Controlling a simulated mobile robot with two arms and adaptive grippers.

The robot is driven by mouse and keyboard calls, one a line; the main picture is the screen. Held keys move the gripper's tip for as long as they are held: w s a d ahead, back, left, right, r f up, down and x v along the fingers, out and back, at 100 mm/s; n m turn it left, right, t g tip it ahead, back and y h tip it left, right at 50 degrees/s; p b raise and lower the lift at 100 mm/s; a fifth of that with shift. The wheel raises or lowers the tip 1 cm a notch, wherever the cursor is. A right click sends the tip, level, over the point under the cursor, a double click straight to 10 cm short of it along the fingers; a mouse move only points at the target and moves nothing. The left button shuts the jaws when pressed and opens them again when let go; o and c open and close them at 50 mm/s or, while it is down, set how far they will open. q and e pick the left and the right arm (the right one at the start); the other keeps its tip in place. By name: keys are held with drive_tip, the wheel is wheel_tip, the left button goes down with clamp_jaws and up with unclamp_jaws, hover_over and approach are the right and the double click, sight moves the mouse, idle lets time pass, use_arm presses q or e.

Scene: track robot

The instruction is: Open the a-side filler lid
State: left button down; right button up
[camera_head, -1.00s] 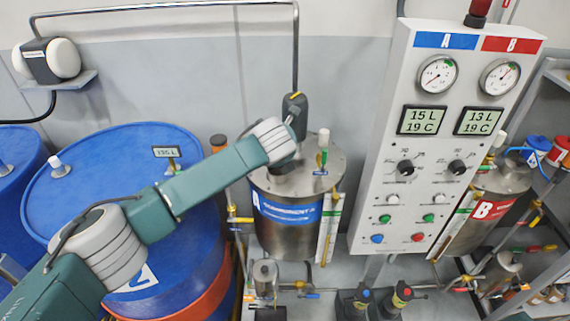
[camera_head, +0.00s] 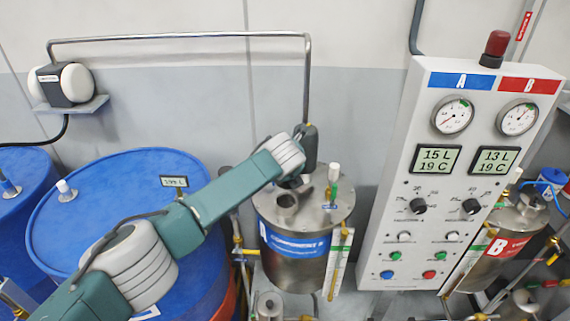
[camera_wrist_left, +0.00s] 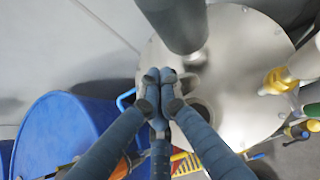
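The A-side tank (camera_head: 293,262), a steel drum with a blue label, stands in the middle of the head view. Its round steel top also shows in the wrist view (camera_wrist_left: 238,62). A short filler neck (camera_head: 286,207) with a dark round mouth rises from the left of the top; the mouth shows in the wrist view (camera_wrist_left: 204,108). The lid itself I cannot make out clearly. My left gripper (camera_wrist_left: 160,76) is over the tank's left edge, beside the mouth. Its fingertips are close together, with nothing clearly between them. In the head view my wrist hides the fingers. My right gripper is not seen.
A dark vertical filler pipe end (camera_head: 309,150) hangs close behind my wrist. A white valve with a green handle (camera_head: 333,185) stands on the tank top's right. The control panel (camera_head: 455,190) is to the right, blue drums (camera_head: 110,190) to the left.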

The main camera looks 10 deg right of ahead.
use_arm(q)
drive_tip(key=shift+s+f, duration=0.15)
drive_tip(key=shift+f, duration=0.2)
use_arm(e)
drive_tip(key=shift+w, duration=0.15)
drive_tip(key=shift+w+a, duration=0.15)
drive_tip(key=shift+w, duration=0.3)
